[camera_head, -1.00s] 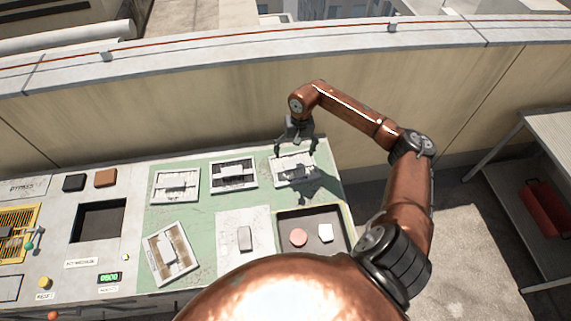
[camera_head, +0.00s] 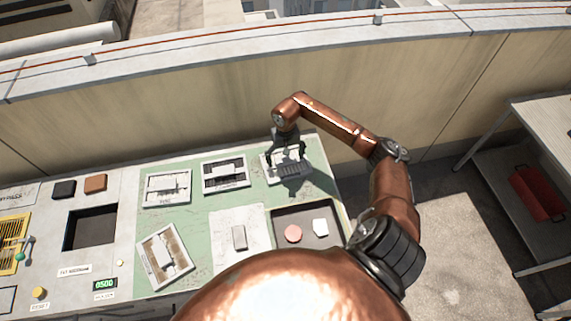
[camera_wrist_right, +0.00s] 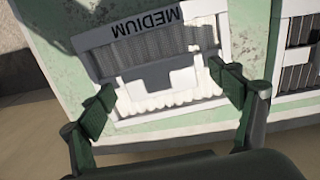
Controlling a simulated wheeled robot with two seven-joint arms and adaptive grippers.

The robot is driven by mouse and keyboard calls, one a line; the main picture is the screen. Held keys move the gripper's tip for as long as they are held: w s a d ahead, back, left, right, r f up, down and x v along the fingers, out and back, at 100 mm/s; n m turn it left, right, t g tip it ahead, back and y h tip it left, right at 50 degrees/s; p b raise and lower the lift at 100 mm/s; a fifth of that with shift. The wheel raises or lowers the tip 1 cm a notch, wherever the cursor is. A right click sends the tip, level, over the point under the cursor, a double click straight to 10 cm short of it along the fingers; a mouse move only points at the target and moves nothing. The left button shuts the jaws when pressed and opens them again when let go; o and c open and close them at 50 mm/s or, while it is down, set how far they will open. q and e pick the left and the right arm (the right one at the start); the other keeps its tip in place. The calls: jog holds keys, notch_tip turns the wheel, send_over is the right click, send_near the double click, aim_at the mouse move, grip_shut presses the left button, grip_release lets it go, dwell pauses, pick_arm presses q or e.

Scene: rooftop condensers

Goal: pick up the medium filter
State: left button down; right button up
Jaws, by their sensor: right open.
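The medium filter (camera_head: 294,170) lies flat at the back right of the green mat. In the right wrist view the filter (camera_wrist_right: 150,48) has a white frame, grey pleats, a grey raised handle and the word MEDIUM, upside down. My right gripper (camera_head: 285,158) is just above it, pointing down. In the wrist view the open fingers of my right gripper (camera_wrist_right: 165,98) are spread over the filter, one on each side of the handle. Whether they touch the filter is unclear. My left gripper is not in view.
Other framed filters lie on the mat: a white one (camera_head: 167,187), a dark one (camera_head: 226,174) and a tilted brownish one (camera_head: 166,256). A dark tray (camera_head: 308,211) holds a pink piece and a white piece. A parapet wall (camera_head: 200,110) stands behind the bench.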

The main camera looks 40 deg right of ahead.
jog(key=shift+c, duration=0.6)
jog(key=c, duration=1.3)
